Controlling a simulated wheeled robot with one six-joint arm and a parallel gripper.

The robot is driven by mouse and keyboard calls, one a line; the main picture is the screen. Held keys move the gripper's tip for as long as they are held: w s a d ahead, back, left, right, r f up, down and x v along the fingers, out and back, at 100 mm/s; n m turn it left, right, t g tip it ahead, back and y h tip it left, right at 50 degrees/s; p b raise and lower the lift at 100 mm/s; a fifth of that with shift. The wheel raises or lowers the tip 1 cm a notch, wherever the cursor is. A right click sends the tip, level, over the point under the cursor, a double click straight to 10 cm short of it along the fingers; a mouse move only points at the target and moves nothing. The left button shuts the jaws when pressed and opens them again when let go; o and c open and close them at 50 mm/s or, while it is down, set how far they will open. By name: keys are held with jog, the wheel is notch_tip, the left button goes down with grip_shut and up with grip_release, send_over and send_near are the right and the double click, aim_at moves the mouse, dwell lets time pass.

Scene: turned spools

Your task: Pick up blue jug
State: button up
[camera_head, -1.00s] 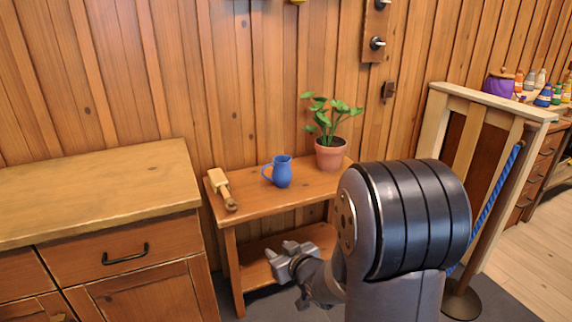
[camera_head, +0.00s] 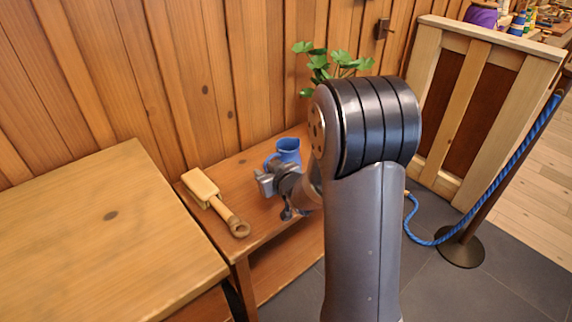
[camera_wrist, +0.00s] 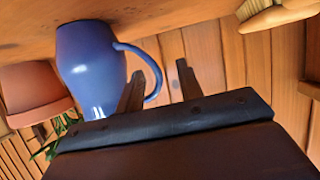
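The blue jug (camera_head: 288,150) stands upright on the small wooden table (camera_head: 262,221), partly hidden behind my gripper (camera_head: 266,183) in the head view. In the wrist view the jug (camera_wrist: 92,65) appears upside down at the left, with its handle pointing right. My gripper (camera_wrist: 160,88) is open there, its two dark fingers apart. The outer curve of the handle shows between the fingers in the picture; whether they touch it I cannot tell. Nothing is held.
A wooden cabinet (camera_head: 95,235) adjoins at left; a rope post (camera_head: 462,247) stands right.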

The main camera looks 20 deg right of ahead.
jog(key=x, duration=0.4)
jog(key=shift+w+d+b, duration=0.2)
jog(key=shift+b, duration=0.1)
jog(key=shift+c, duration=0.3)
grip_shut()
jog(key=shift+r, duration=0.1)
